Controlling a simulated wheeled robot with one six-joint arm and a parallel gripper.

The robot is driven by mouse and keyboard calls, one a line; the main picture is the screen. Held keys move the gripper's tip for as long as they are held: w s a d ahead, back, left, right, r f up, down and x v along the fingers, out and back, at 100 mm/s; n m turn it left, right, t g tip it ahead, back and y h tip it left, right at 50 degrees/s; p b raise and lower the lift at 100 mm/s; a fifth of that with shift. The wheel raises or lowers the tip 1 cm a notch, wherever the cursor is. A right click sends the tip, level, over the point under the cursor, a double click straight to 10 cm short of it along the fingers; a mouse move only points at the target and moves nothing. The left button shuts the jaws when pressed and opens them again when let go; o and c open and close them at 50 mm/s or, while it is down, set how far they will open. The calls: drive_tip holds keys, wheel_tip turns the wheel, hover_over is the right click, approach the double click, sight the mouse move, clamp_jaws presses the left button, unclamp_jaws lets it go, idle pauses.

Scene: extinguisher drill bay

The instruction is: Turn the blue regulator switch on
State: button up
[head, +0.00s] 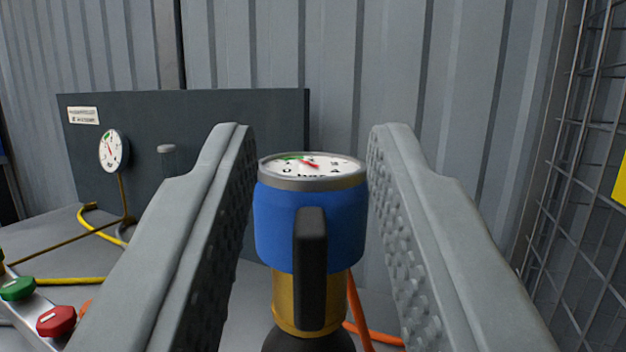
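The blue regulator (272,225) stands upright in the middle of the head view, with a round white pressure gauge (325,163) on top. A black lever-like switch (310,270) sits on its near side and points up and down. Below the blue body is a brass-coloured part (288,300). My gripper (310,140) is open, with one grey finger on each side of the regulator. A narrow gap shows on both sides, and I cannot tell whether either finger touches it. The regulator's far side and base are hidden.
An orange hose (358,315) runs behind the regulator. At left are a dark panel (240,110) with a wall gauge (112,150), yellow hoses (70,281), and green (18,288) and red (56,320) knobs. A wire mesh (590,130) stands at right, corrugated wall behind.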

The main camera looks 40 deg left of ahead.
wheel_tip(320, 180, up, 7)
drive_tip(key=shift+f, duration=0.2)
idle(0.5)
